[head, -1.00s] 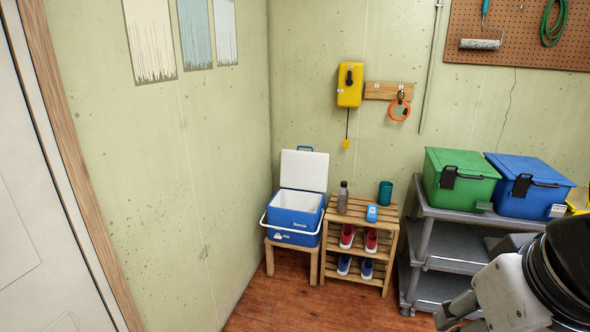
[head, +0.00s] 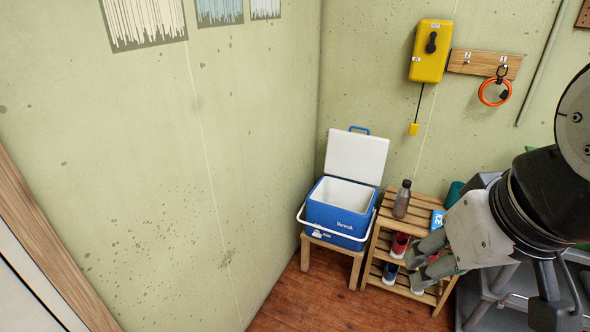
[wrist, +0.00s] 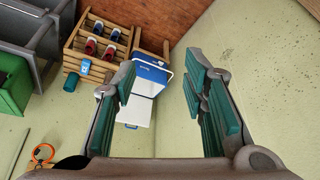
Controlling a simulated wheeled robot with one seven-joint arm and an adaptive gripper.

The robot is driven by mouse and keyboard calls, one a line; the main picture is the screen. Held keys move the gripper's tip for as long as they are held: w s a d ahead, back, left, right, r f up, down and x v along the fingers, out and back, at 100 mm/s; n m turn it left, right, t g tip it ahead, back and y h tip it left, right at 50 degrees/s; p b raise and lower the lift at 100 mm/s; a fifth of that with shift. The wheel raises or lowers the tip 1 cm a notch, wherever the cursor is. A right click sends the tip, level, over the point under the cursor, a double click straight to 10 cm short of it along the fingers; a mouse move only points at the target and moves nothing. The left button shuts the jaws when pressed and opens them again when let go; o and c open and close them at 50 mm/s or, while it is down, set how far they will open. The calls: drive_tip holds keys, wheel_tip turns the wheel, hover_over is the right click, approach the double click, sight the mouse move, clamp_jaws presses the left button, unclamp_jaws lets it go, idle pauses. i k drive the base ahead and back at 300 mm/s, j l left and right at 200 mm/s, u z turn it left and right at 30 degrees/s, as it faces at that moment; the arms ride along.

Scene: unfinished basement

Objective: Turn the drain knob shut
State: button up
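A blue cooler (head: 336,221) with a white interior stands on a low wooden stand, its white lid (head: 357,156) raised open and its white handle lowered across the front. A small white mark shows low on its front; I cannot tell whether it is a drain knob, and no drain knob is clearly visible. My gripper (head: 416,262) is right of the cooler in the head view, apart from it and in front of the shoe rack. In the wrist view my gripper (wrist: 168,100) is open and empty, with the cooler (wrist: 150,72) beyond its left finger.
A slatted wooden shoe rack (head: 417,215) stands right of the cooler, holding a grey bottle (head: 402,199), a blue ice pack (head: 438,219) and shoes. A grey shelf (head: 506,300) is farther right. The wall closes off the left. Wooden floor (head: 300,312) is free in front.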

sight(338, 205)
drive_tip(key=i+l+z, duration=0.1)
drive_tip(key=i+z, duration=0.25)
drive_tip(key=i, duration=1.05)
